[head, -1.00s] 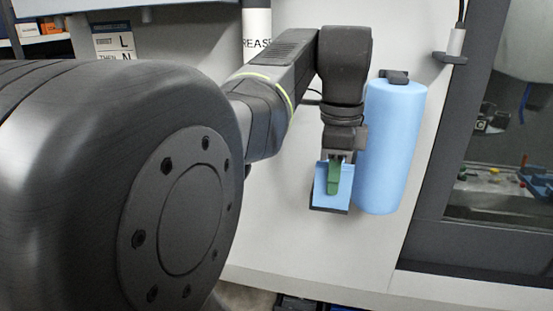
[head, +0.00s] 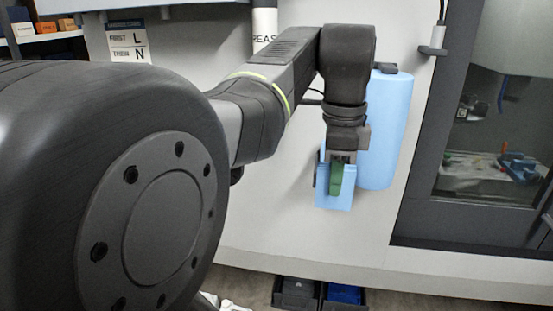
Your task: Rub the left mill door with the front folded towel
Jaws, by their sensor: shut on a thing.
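My gripper (head: 337,178) hangs pointing down in the middle of the head view, with a green finger (head: 336,181) showing. It is shut on a light blue folded towel (head: 338,201), held flat and upright in front of the grey machine wall. The mill door (head: 412,219), with a dark frame and a glass window (head: 480,140), stands to the right of my gripper, apart from the towel. It is the only door I can make out. The far finger is hidden.
A light blue cylinder (head: 388,135) is mounted on the wall just behind and right of my gripper. A thin grey device on a cord (head: 436,42) hangs near the door frame. Dark bins (head: 297,292) stand on the floor below. My arm hides much of the left side.

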